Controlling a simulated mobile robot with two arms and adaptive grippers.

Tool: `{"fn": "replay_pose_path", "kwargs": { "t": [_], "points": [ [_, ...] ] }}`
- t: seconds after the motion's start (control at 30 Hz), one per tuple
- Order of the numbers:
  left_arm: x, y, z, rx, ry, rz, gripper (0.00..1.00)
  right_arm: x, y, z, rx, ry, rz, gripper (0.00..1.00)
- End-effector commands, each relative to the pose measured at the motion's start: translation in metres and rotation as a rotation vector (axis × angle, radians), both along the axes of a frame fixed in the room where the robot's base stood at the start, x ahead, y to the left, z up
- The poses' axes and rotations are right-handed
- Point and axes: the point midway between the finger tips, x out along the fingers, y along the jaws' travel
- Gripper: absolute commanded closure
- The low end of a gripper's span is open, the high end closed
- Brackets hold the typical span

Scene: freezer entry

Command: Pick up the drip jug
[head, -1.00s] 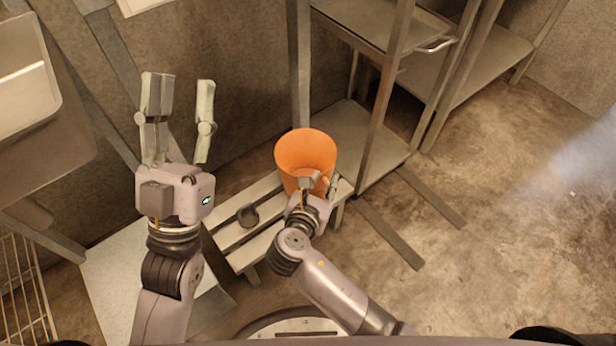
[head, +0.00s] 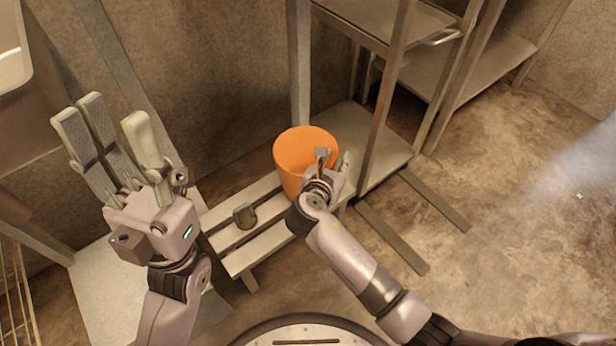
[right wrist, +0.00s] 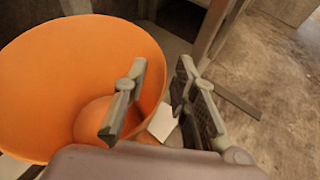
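An orange bucket-like vessel (head: 292,155), the only large vessel here and seemingly the drip jug, stands upright on a low slatted bench (head: 272,245). It also fills the left of the right wrist view (right wrist: 50,80). My right gripper (head: 333,158) is at its right rim. In the right wrist view the right gripper's fingers (right wrist: 162,85) are apart, one over the vessel's opening and the other outside it. Whether they touch the wall is unclear. My left gripper (head: 112,112) is open, empty and raised at the left, away from the vessel.
A small grey object (head: 244,216), perhaps a cup or scoop, sits on the bench left of the vessel. A metal rack (head: 383,90) stands close behind and right of it, with rails on the floor. The floor (head: 510,230) at the right is clear.

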Motion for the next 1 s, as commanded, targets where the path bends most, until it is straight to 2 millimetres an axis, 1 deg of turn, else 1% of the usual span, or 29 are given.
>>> {"fn": "replay_pose_path", "kwargs": {
  "t": [0.2, 0.23, 0.6, 1.0],
  "points": [
    [0.0001, 0.0, 0.0001, 0.0, 0.001, 0.0, 0.6, 0.0009, -0.0003, 0.0002, 0.0, 0.0, 0.001, 0.74],
    [0.0002, -0.0001, 0.0001, 0.0, 0.001, 0.0, 0.6, 0.0009, -0.0003, 0.0002, 0.0, 0.0, 0.001, 0.76],
    [0.0003, -0.0002, -0.0002, 0.001, 0.002, 0.0, 0.6, 0.0006, -0.0001, 0.0001, 0.0, 0.0, 0.001, 1.0],
    [0.0004, -0.0002, -0.0002, 0.001, 0.003, 0.0, 0.6, 0.0005, 0.0, 0.0, 0.001, 0.001, 0.001, 1.0]
  ]
}}
